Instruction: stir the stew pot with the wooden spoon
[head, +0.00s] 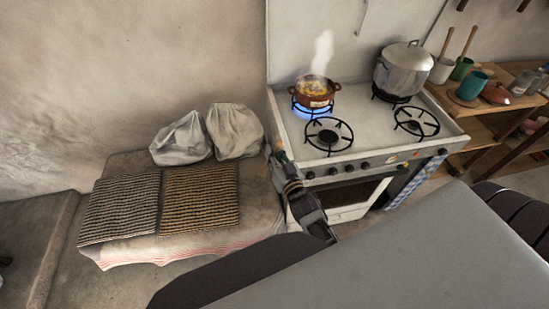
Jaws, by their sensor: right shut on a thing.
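The stew pot (317,92) is a small red-brown pot filled with yellowish stew, and it steams. It stands on the back left burner of the stove, over a blue flame (308,112). My right gripper (279,158) is at the stove's front left corner, in front of and below the pot and apart from it. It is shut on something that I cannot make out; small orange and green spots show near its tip. Two wooden handles (468,42) stand up from cups on the right; their lower ends are hidden. My left gripper is not in view.
A large lidded metal pot (403,70) stands on the back right burner. The front burners (329,136) are empty. A white cup (441,70) and green cups stand on the wooden shelf at right. Sacks (235,131) and woven mats (200,198) lie on the low bench at left.

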